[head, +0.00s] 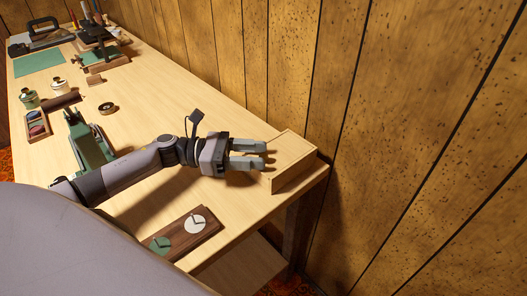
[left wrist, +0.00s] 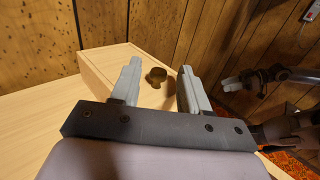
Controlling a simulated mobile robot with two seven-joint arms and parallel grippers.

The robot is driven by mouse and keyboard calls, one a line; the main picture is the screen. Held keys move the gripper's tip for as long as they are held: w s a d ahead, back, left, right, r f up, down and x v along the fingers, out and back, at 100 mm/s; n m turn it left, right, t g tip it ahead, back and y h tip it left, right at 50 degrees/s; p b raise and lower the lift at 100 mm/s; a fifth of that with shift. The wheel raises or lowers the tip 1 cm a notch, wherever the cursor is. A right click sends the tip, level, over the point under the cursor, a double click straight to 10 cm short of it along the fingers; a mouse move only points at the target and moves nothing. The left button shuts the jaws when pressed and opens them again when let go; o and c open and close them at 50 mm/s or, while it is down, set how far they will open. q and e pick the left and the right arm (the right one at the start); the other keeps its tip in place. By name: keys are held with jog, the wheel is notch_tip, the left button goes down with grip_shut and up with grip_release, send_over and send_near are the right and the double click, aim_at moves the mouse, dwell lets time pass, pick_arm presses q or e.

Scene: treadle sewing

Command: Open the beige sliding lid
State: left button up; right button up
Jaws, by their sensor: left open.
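A pale wooden box with a beige lid (head: 290,149) stands at the near right corner of the table, against the wall. The lid looks closed, though the gripper hides part of its left side. I cannot tell whether the fingertips touch the lid.
A dark wooden board (head: 184,237) with a green and a white disc lies near the front edge. A green machine-like piece (head: 88,145) stands left of my arm. A small dark ring (head: 108,108) and several tools lie farther back. The wood-panelled wall (head: 400,130) closes the right side.

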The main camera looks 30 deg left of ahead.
pick_arm(q)
jog(key=shift+x, duration=1)
jog(key=shift+w+d, duration=0.1)
jog(key=shift+d, duration=0.1)
pick_arm(e)
jog(key=shift+d+f, duration=0.1)
jog(key=shift+d, duration=0.1)
